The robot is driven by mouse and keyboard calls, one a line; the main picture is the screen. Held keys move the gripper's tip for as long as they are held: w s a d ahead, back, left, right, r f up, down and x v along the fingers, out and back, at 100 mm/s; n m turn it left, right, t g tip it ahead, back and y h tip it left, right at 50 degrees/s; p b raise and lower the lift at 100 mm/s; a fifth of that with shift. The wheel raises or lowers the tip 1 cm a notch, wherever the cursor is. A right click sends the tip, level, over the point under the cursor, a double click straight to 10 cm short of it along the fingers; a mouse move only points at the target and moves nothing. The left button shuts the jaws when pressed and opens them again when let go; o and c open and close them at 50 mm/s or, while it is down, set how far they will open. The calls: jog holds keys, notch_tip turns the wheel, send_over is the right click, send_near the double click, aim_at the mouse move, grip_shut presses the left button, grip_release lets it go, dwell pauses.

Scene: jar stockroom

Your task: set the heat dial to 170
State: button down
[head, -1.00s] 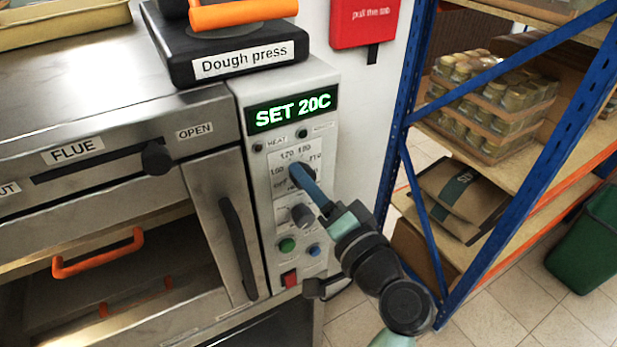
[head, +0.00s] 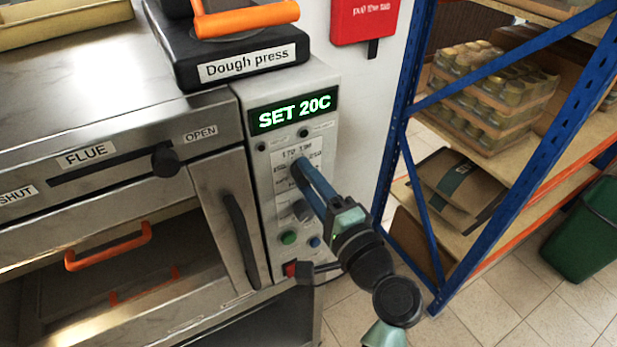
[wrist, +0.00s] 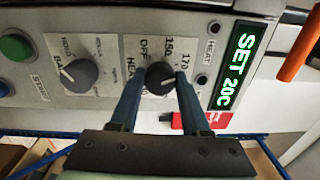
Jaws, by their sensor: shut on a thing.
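The heat dial (wrist: 160,77) is a dark round knob on a white number plate of the oven's control panel. My gripper (wrist: 155,82) is shut on it, one finger on each side, in the wrist view. In the head view my gripper (head: 303,172) reaches the dial from the lower right and mostly hides it. The pointer mark on the dial is too small to read for certain. The green display (head: 292,110) above reads SET 20C, and it also shows in the wrist view (wrist: 236,68).
Below the dial are a second knob (head: 302,209), a green button (head: 288,237), a blue button (head: 314,241) and a red switch (head: 290,270). The dough press (head: 240,50) stands on top. A blue-framed shelf (head: 395,190) stands to the right.

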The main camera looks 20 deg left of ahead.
jog(key=shift+c, duration=1.9)
grip_release()
jog(key=b+v, duration=0.4)
jog(key=v, duration=0.9)
